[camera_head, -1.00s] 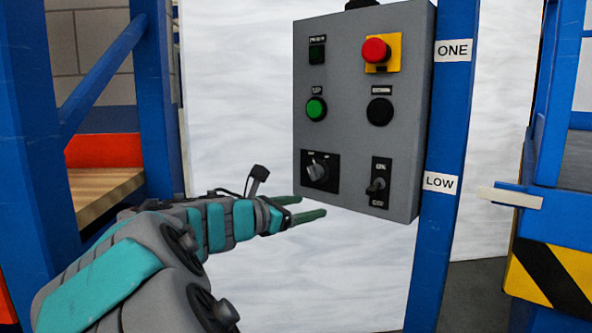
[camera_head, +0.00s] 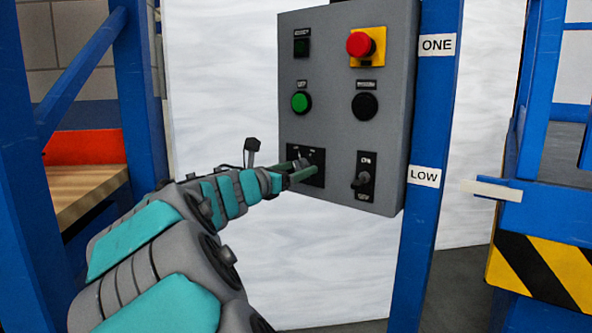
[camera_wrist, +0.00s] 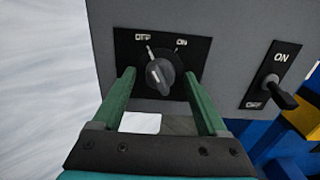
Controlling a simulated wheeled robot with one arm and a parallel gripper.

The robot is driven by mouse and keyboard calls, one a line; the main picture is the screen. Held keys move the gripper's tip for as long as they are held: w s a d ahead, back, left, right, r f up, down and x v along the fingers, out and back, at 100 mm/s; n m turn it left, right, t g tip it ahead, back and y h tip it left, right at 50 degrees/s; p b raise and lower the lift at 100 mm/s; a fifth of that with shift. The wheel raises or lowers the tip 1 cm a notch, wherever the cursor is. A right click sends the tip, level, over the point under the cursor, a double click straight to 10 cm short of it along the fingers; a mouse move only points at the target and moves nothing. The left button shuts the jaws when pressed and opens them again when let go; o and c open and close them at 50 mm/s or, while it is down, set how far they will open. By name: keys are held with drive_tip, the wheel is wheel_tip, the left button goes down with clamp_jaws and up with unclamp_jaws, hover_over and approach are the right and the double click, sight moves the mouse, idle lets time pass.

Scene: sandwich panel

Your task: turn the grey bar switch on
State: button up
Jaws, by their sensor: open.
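The grey bar switch (camera_wrist: 160,74) is a rotary knob on a black plate marked OFF at left and ON at right. In the wrist view its bar tilts up and left, toward OFF. My gripper (camera_wrist: 166,82) is open, with one green finger on each side of the switch. I cannot tell whether the fingers touch it. In the head view my gripper (camera_head: 306,167) is at the panel's lower left and hides most of the switch.
A toggle lever (camera_wrist: 280,94) marked ON and OFF sits right of the switch. The grey panel (camera_head: 335,125) also carries a red button (camera_head: 360,44), a green button (camera_head: 300,102) and a black button (camera_head: 364,105). A blue post (camera_head: 425,200) stands at its right.

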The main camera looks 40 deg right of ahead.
clamp_jaws()
idle(0.6)
